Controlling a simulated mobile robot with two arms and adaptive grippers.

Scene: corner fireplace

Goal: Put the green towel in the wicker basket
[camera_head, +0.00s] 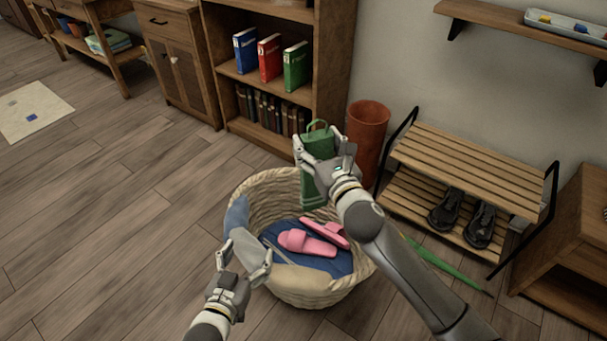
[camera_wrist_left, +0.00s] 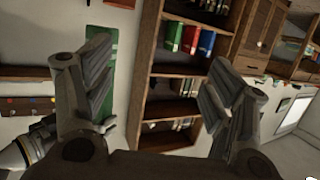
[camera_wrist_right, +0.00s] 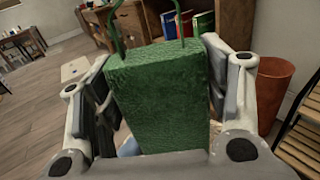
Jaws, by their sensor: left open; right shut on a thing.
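The green towel (camera_head: 317,180) hangs as a long block with a thin loop at its top. My right gripper (camera_head: 322,150) is shut on it and holds it above the far right part of the wicker basket (camera_head: 262,190). The towel fills the middle of the right wrist view (camera_wrist_right: 160,95), between the fingers. A green strip, likely the towel (camera_wrist_left: 104,45), shows behind a finger in the left wrist view. The basket stands on the floor with an open top. My left gripper (camera_head: 246,264) is open and empty at the basket's near left rim.
Pink slippers (camera_head: 305,242) lie on blue cloth (camera_head: 340,262) in the basket. A terracotta bin (camera_head: 369,135) and slatted shoe rack (camera_head: 450,165) stand right of it; a bookcase (camera_head: 265,85) stands behind. A green umbrella-like thing (camera_head: 447,265) lies on the floor.

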